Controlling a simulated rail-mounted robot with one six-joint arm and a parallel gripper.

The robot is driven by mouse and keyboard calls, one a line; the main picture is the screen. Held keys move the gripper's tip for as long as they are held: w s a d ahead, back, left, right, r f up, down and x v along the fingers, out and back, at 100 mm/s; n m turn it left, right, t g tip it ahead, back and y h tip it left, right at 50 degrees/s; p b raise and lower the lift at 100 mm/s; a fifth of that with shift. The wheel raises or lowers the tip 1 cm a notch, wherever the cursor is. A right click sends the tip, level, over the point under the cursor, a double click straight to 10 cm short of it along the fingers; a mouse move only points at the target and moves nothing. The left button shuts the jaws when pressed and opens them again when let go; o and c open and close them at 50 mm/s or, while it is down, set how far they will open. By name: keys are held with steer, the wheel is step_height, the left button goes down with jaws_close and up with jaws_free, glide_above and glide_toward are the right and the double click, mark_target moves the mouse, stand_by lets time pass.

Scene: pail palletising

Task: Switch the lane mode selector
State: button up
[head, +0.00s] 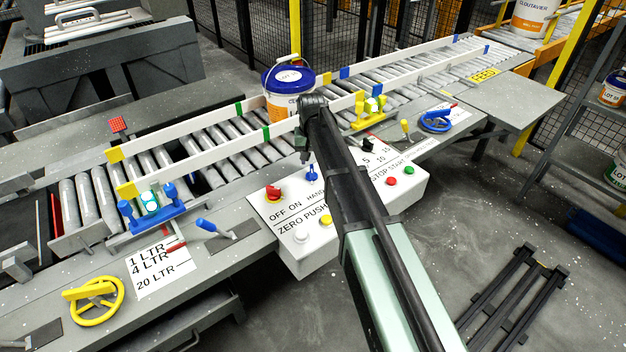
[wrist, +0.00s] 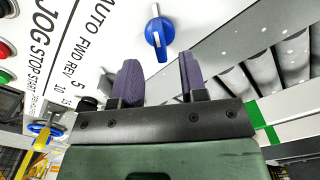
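The selector, a blue knob with a white pointer mark, sits on the white control panel (head: 300,255) near the word HAND. The blue selector (head: 312,172) shows just left of my arm in the head view. In the wrist view the blue selector (wrist: 158,40) is ahead of the fingers, beside the word AUTO, its white mark towards the picture's top. My gripper (wrist: 160,75) is open, its two purple-grey finger pads apart with nothing between them. The knob lies beyond the fingertips, roughly in line with the gap. My arm covers part of the panel's lettering.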

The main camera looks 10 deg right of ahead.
mark_target(312, 168)
step_height(312, 168, down, 5)
steer(key=b, duration=0.3)
steer(key=shift+f, duration=0.1)
jaws_close()
